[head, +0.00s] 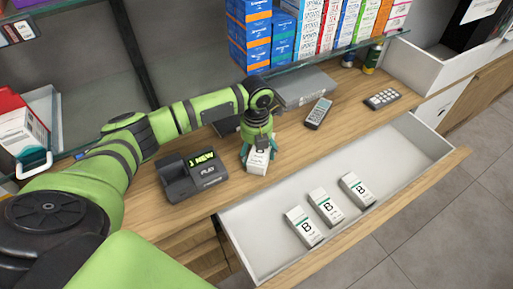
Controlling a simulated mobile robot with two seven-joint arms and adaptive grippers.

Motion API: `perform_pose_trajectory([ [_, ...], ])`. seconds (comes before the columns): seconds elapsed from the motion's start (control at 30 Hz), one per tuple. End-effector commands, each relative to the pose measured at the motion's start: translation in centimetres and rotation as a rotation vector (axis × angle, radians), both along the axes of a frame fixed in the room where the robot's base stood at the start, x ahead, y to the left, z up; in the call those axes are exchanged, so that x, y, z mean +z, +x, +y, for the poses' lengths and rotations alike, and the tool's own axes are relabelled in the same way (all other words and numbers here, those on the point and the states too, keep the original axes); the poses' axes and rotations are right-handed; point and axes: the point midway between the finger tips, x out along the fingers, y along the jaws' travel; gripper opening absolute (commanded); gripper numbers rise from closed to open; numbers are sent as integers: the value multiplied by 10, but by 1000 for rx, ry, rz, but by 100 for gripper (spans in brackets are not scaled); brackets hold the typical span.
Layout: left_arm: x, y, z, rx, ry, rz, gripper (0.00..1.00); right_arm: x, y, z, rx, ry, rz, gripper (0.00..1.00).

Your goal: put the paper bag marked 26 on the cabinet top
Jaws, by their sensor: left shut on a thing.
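My left gripper (258,148) points down over the wooden counter (330,128), near the back edge of the open drawer. It is shut on a small white pack (257,167); the fingers cover its upper part and I cannot read any mark on it. I see no paper bag that I can make out as marked 26. Three white boxes marked B, a left one (304,227), a middle one (326,207) and a right one (356,189), lie in the open white drawer (262,240). My right gripper is not in view.
A dark card terminal (192,177) stands left of the gripper. A grey flat case (303,88), a handset (318,113) and a keypad (382,98) lie on the counter behind. A glass shelf with coloured boxes (308,35) hangs above. The drawer's right part is empty.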

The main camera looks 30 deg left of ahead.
Motion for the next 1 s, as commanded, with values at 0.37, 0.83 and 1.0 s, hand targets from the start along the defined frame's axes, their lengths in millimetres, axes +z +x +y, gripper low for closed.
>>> perform_pose_trajectory([
  [0.37,-3,1,0,0,0,-1,91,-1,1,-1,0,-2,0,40],
  [0.83,1,1,0,0,0,-2,100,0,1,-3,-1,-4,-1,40],
  [1.0,23,2,0,1,0,-7,100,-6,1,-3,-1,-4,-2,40],
])
